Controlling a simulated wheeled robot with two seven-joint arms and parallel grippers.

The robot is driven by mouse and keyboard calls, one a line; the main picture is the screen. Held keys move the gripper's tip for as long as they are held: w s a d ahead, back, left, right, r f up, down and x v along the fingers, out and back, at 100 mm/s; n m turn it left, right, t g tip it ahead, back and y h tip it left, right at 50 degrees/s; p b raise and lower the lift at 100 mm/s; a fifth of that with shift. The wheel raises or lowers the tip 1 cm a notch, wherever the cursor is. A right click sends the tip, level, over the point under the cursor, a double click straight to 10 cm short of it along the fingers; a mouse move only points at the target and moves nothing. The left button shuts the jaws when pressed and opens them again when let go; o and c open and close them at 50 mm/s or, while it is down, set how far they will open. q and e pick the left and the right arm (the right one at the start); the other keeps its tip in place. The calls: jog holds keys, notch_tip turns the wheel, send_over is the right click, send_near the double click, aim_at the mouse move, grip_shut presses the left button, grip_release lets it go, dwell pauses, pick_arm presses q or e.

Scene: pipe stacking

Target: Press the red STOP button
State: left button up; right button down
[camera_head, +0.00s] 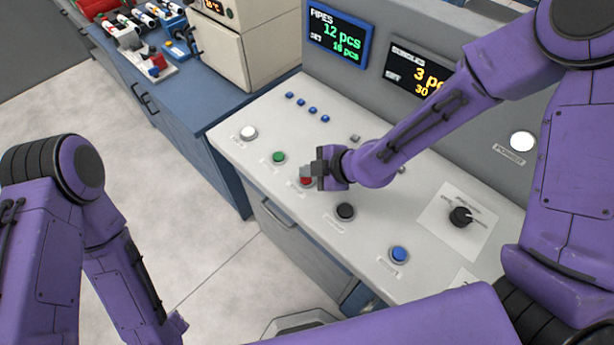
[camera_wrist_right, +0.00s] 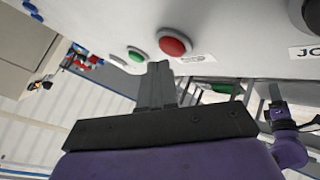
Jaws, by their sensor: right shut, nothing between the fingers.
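The red STOP button (camera_head: 306,181) sits on the white control panel (camera_head: 262,185), between the green button and the black button. My right gripper (camera_head: 308,171) is at the red button in the head view and partly covers it. In the right wrist view the red button (camera_wrist_right: 173,43) shows whole, just beyond the shut fingertips (camera_wrist_right: 160,68). A small gap shows there between tips and button; contact cannot be told. The right gripper is shut and holds nothing. My left arm is at the left of the head view, but its gripper is not visible.
Nearby are a green button (camera_head: 279,157), a white button (camera_head: 248,132), a black button (camera_head: 345,211), a blue button (camera_head: 398,254) and a rotary knob (camera_head: 461,216). Displays (camera_head: 339,36) stand behind the panel. A blue bench (camera_head: 190,95) with parts is at upper left.

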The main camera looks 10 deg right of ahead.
aim_at(310, 181)
jog(key=shift+f+b, duration=0.35)
jog(key=shift+f, duration=0.25)
dwell(0.5)
jog(key=shift+r, duration=0.1)
jog(key=shift+r+p, duration=0.75)
jog(key=shift+p, duration=0.05)
notch_tip(310, 181, up, 5)
jog(key=p, duration=0.4)
jog(key=shift+p, duration=0.4)
dwell(0.4)
